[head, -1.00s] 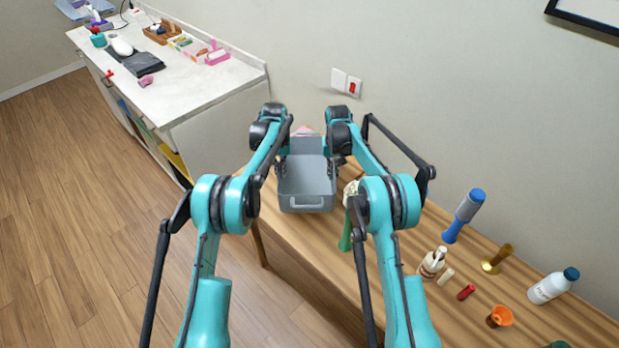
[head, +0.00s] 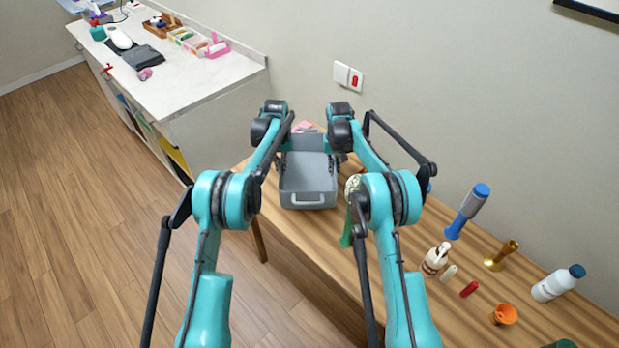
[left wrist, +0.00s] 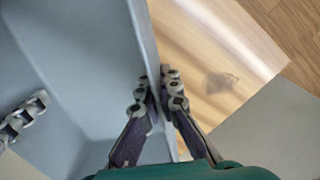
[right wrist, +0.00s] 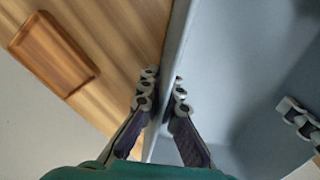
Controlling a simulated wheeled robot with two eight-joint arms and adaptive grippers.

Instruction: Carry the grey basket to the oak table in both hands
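The grey basket (head: 308,185) is in the middle of the head view, between my two arms, over the left end of the oak table (head: 290,238). My left gripper (head: 281,163) is shut on its left side wall; the left wrist view shows the fingers (left wrist: 159,88) on both sides of that wall (left wrist: 135,50). My right gripper (head: 337,162) is shut on the right side wall, with its fingers (right wrist: 164,88) on both sides of it in the right wrist view. The basket looks empty and about level. I cannot tell whether its base touches the table.
A green object (head: 346,228) stands close right of the basket. Further right are a blue-and-grey bottle (head: 466,211), a cream bottle (head: 434,259), a brass piece (head: 501,256), an orange cup (head: 505,314) and a white bottle (head: 558,283). A cluttered white counter (head: 190,88) is at the back left.

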